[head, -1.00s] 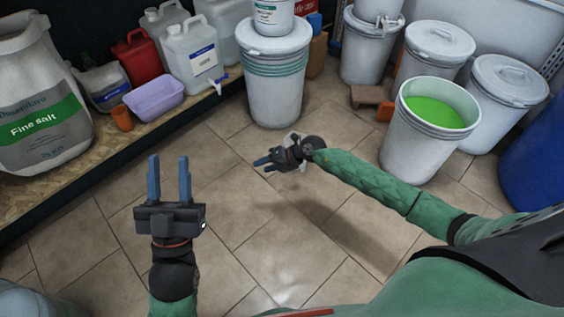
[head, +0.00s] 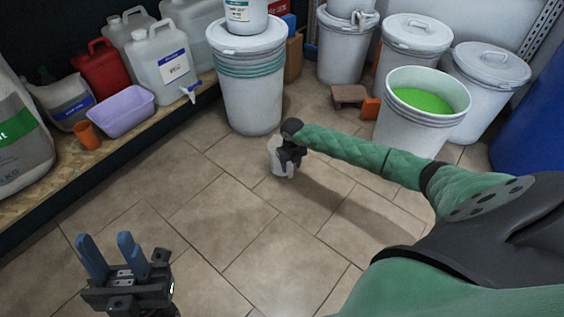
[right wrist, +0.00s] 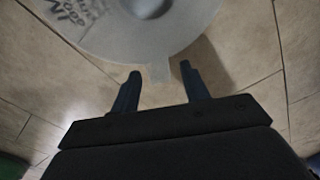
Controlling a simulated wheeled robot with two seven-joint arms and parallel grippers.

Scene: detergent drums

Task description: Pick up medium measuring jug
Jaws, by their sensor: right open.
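A translucent white measuring jug (head: 276,158) stands on the tiled floor in the middle of the head view, partly hidden by my right gripper. In the right wrist view the jug (right wrist: 150,25) fills the top, with dark lettering on its side and a pale narrow part pointing down between my fingertips. My right gripper (right wrist: 160,70) is open there, one finger on each side of that narrow part; I cannot tell whether they touch. In the head view my right gripper (head: 292,155) is dark and its fingers are hidden. My left gripper (head: 107,240) is open and empty at the lower left.
A large lidded drum (head: 250,85) stands behind the jug. An open bucket of green liquid (head: 425,115) stands to the right. A low shelf (head: 50,175) at the left holds canisters, a purple tub (head: 122,110) and an orange cup (head: 88,135). The floor in front is clear.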

